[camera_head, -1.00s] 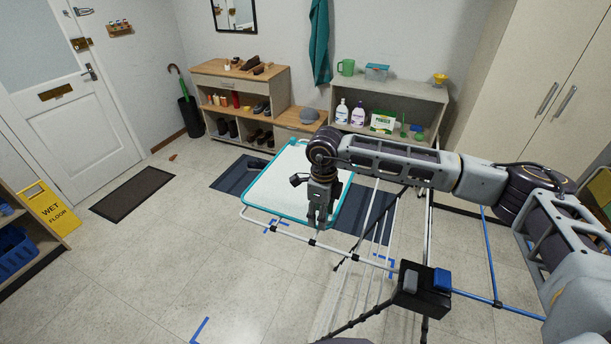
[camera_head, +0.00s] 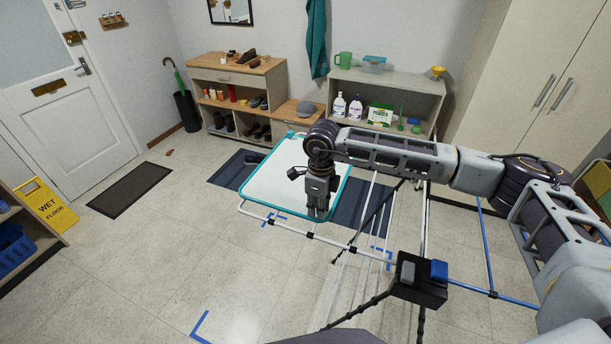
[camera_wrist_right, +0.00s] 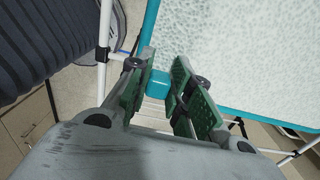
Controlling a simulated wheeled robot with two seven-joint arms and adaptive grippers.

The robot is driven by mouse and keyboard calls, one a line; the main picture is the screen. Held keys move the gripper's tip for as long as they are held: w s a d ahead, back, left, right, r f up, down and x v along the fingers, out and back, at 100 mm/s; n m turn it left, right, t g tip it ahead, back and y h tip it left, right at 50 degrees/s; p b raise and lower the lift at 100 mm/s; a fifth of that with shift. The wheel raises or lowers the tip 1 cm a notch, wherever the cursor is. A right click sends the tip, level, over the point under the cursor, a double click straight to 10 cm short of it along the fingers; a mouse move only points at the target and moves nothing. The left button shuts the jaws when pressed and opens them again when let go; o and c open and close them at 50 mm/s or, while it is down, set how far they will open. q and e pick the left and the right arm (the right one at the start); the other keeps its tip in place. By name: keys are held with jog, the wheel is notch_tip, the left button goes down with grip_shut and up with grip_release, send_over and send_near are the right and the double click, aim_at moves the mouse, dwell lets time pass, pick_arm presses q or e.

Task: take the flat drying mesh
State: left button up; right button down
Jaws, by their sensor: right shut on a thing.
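The flat drying mesh (camera_head: 272,182) is a white sheet in a teal frame. It lies across the far end of a white drying rack (camera_head: 292,232). My right gripper (camera_head: 318,212) points down at the mesh's near edge. In the right wrist view, the green finger pads of this gripper (camera_wrist_right: 161,90) are shut on a teal tab of the mesh frame, and the white mesh (camera_wrist_right: 235,45) spreads beyond. The arm hides part of the mesh's right side in the head view. My left gripper is not in view.
A black box with a blue button (camera_head: 420,278) sits on the rack nearer to me. A striped blue rug (camera_head: 228,168) lies under the rack. A shoe bench (camera_head: 238,85) and a shelf (camera_head: 385,85) stand behind.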

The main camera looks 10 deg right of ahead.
notch_tip(320, 180, up, 9)
jog(key=shift+f+b, duration=0.2)
jog(key=shift+b, duration=0.85)
jog(key=shift+r, duration=0.75)
